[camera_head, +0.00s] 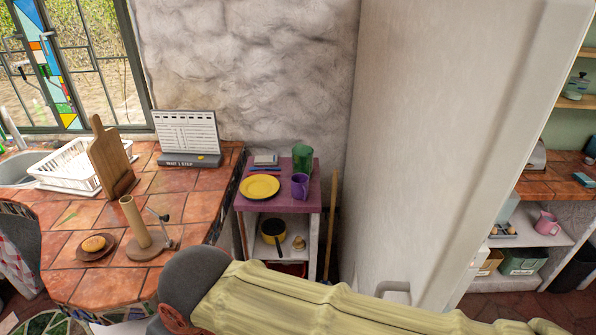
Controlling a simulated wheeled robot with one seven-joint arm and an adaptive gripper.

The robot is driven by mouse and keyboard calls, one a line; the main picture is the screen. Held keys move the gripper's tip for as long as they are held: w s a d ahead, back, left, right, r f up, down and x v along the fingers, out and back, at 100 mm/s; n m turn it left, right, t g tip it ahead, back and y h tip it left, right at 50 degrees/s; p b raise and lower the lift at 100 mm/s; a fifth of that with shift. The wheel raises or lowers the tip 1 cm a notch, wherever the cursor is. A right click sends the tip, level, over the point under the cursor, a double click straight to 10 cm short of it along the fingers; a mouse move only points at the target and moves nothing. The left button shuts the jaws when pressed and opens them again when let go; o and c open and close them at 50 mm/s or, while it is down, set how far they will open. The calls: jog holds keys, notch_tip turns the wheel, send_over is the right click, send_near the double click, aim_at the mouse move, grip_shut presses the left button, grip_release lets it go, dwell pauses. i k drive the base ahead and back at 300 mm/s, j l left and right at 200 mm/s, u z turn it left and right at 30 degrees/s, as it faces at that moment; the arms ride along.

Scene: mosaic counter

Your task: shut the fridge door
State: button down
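The fridge (440,130) is the tall pale panel at centre right, running from the top of the view almost to the bottom. A rounded edge runs down its right side. A small recess that looks like a handle (396,292) shows near its lower end. I cannot tell the door from the body for sure, nor how far the door stands open. The inside of the fridge is not visible. My gripper is not in view.
A pale yellow ribbed form with a dark grey rounded end crosses the bottom, overlapping the panel's lower edge; I cannot tell what it touches. A tiled counter (190,187) lies left, a purple-topped shelf unit (258,205) left of the fridge, and shelves (527,236) right.

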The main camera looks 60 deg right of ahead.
aim_at(468, 89)
jog(key=z, duration=0.45)
jog(key=i+z, duration=0.15)
jog(key=z, duration=0.7)
jog(key=i+j+z, duration=0.1)
jog(key=z, duration=0.35)
jog(key=j+z, duration=0.1)
jog(key=z, duration=1.4)
jog(key=k+j+z, duration=0.1)
jog(key=j+z, duration=0.2)
jog(key=k+j+z, duration=0.35)
jog(key=j+z, duration=0.2)
jog(key=j, duration=0.1)
